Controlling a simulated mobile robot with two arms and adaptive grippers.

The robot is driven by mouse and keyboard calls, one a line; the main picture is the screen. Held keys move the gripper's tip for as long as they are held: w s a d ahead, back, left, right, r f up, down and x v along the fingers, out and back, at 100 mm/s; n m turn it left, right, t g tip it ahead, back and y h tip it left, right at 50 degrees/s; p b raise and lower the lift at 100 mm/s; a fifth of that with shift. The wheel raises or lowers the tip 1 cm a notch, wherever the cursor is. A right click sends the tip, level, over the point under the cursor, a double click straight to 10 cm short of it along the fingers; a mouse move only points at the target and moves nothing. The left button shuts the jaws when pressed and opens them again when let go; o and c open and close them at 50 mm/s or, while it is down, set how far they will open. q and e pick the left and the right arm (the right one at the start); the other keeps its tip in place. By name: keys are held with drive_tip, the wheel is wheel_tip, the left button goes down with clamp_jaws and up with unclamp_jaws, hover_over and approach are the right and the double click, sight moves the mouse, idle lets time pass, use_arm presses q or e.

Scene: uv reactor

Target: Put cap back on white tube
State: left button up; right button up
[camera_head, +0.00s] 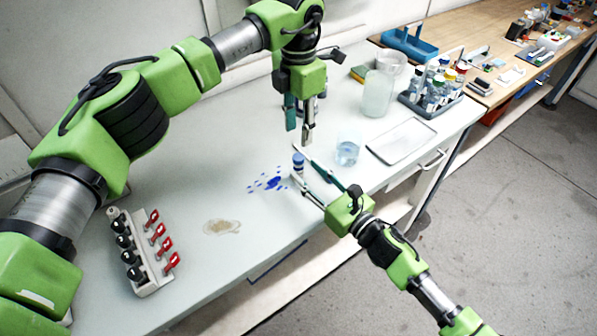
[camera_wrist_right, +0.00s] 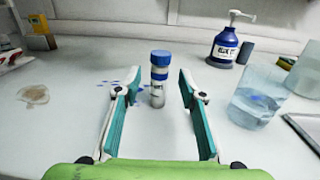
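The white tube (camera_wrist_right: 158,92) stands upright on the white bench, with a blue cap (camera_wrist_right: 161,58) on its top and a second blue band below it. In the head view the tube (camera_head: 298,164) is small, and how firmly the cap sits cannot be told. My right gripper (camera_head: 302,166) is open and low over the bench, its fingertips on either side of the tube with gaps to it. My left gripper (camera_head: 299,122) points down, open and apparently empty, above the bench and behind the tube.
Blue spill spots (camera_head: 272,183) lie left of the tube. A beaker of water (camera_head: 347,150) stands to its right, with a flat tray (camera_head: 401,141), a large jar (camera_head: 377,93) and a vial rack (camera_head: 430,103) beyond.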

sight(302, 167)
drive_tip(key=shift+x, duration=2.15)
clamp_jaws()
